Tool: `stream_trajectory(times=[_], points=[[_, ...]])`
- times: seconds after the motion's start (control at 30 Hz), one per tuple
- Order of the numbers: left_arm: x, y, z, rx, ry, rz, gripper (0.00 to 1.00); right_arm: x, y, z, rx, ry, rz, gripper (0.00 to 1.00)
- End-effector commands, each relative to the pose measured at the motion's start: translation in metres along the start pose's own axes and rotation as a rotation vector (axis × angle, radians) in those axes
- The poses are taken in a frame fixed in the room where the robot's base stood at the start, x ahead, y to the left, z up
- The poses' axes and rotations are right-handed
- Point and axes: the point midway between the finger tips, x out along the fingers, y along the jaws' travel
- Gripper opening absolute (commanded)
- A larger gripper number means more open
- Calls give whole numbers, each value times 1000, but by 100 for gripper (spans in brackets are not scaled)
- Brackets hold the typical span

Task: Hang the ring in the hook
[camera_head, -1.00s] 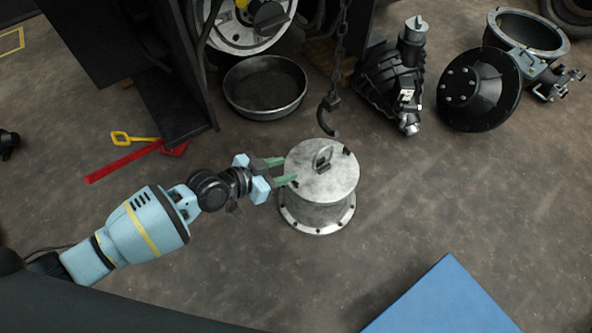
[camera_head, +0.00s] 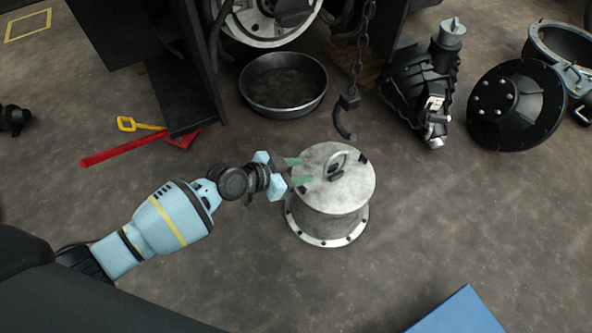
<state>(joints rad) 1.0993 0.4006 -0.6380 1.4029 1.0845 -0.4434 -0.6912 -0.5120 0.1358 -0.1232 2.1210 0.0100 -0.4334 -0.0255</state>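A metal ring (camera_head: 340,157) stands up from the lid of a grey flanged metal cylinder (camera_head: 331,215) on the floor. A dark hook (camera_head: 343,120) hangs from a chain (camera_head: 363,45) just behind and above the ring, apart from it. My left gripper (camera_head: 300,171) comes in from the left. Its two green-tipped fingers are spread apart, with nothing between them. The fingertips are by the left edge of the lid, short of the ring; whether they touch the lid I cannot tell. My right gripper is not in view.
A round black pan (camera_head: 284,85) lies behind the cylinder. A dark machine part (camera_head: 422,85) and a black round housing (camera_head: 516,104) lie at the right. A blue block (camera_head: 461,315) is at front right. Floor right of the cylinder is clear.

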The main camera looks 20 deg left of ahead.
Motion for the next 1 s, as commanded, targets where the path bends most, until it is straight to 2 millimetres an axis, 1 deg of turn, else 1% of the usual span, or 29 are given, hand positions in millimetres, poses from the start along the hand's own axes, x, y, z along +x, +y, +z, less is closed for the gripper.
stream_trajectory(times=[0.03,0.17,0.4,0.53,0.67,1.0], points=[[-1,2,-1,-10,1,1,40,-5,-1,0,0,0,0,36],[-3,2,4,-13,1,6,40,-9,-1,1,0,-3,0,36],[-3,2,7,-9,0,9,40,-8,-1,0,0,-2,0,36],[1,2,7,-10,0,9,40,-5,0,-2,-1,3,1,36],[11,2,8,-11,0,8,40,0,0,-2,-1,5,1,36],[46,2,8,-10,0,8,40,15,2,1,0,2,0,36]])
